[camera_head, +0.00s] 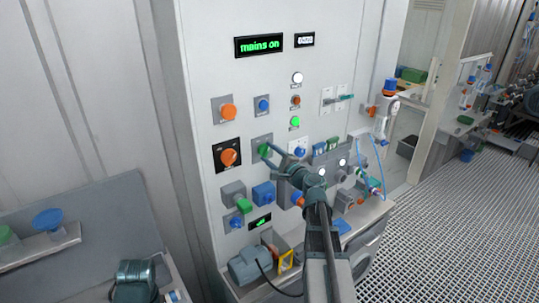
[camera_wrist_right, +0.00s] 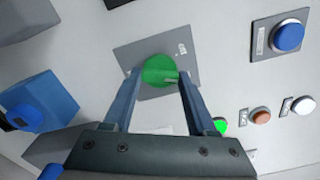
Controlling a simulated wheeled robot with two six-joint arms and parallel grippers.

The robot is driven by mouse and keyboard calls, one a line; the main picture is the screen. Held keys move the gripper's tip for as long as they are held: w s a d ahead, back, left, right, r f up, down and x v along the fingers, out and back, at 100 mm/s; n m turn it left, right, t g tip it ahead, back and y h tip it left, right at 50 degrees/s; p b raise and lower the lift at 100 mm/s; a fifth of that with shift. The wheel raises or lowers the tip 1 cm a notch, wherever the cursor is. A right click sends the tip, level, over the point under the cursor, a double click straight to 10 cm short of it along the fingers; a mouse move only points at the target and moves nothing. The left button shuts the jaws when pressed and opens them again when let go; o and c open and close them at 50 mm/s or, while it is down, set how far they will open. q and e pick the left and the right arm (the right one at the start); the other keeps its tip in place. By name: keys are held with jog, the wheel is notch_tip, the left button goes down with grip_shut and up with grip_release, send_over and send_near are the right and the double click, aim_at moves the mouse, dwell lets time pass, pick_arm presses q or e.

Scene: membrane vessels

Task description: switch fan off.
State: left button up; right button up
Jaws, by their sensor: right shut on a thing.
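A green round knob (camera_head: 263,149) sits on a grey square plate on the white panel. In the right wrist view the green knob (camera_wrist_right: 158,70) fills the space between the two fingertips, and the plate (camera_wrist_right: 130,52) lies behind it. The plate's small label is too small to read. My right gripper (camera_head: 268,150) is shut on the green knob, one finger on each side. I cannot tell for sure from a label which control is the fan's. My left gripper is not in view.
Orange knobs (camera_head: 228,111) (camera_head: 228,157), a blue button (camera_head: 263,105) and a blue box-shaped control (camera_head: 263,193) surround the knob. A lit display (camera_head: 259,45) reads "mains on". A green lamp (camera_head: 295,122) is lit. A grey motor (camera_head: 250,266) stands below.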

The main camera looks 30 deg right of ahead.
jog(key=n, duration=1)
jog(key=shift+n, duration=0.4)
dwell(0.4)
jog(key=o, duration=1.4)
jog(key=shift+c, duration=0.2)
jog(key=s+d, duration=0.1)
jog(key=s, duration=1.3)
jog(key=shift+w, duration=0.1)
jog(key=w, duration=0.9)
jog(key=w+a, duration=0.1)
jog(key=w, duration=0.3)
jog(key=shift+w, duration=0.4)
jog(key=shift+s, duration=0.15)
